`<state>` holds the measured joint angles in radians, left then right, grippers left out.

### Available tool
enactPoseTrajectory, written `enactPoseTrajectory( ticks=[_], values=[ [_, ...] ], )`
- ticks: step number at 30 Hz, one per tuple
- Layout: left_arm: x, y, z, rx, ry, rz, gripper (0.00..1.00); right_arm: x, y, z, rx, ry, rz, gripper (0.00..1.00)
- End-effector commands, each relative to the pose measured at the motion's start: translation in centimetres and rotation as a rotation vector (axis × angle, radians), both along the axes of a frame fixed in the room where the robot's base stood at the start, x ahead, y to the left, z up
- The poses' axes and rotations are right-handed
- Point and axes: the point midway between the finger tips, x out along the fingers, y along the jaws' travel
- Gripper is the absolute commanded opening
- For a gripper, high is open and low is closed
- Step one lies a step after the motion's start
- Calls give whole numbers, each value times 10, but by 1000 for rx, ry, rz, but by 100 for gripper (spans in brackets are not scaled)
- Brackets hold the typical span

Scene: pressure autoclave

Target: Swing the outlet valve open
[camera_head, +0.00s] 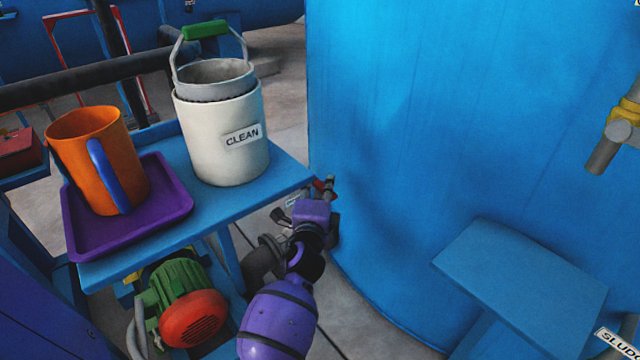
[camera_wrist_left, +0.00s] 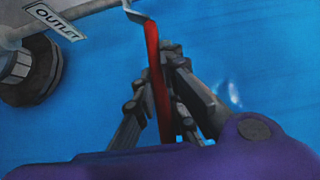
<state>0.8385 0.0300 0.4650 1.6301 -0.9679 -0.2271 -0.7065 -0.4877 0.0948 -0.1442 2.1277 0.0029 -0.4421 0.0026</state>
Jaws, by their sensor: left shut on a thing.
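The outlet valve has a red lever handle (camera_wrist_left: 152,50), which runs down between my left gripper's fingers in the left wrist view. A bit of red also shows at the valve (camera_head: 320,186) against the blue tank in the head view. My left gripper (camera_wrist_left: 160,85) is shut on the red lever. The OUTLET label (camera_wrist_left: 60,20) is on a grey pipe at the upper left of the wrist view, beside a dark round fitting (camera_wrist_left: 32,68). In the head view my purple left wrist hides much of the valve. My right gripper is not in view.
A large blue tank (camera_head: 450,100) stands right behind the valve. To the left, a blue table (camera_head: 285,172) holds a white CLEAN bucket (camera_head: 205,145) and an orange mug (camera_head: 85,150) on a purple tray (camera_head: 170,210). A green and red motor (camera_head: 190,315) sits below. A blue step (camera_head: 530,275) juts out at right.

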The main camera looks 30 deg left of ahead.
Motion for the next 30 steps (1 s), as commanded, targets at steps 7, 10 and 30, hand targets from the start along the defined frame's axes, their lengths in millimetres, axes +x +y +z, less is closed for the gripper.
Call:
enactPoseTrajectory(
  ticks=[7, 10, 30],
  values=[
    [-17, 10, 5, 3, 4, -131, 0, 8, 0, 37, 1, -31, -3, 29],
    [-25, 14, 5, 3, 4, -203, 0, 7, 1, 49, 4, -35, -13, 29],
    [-53, 36, -1, -5, 3, -498, 0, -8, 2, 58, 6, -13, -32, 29]
  ],
)
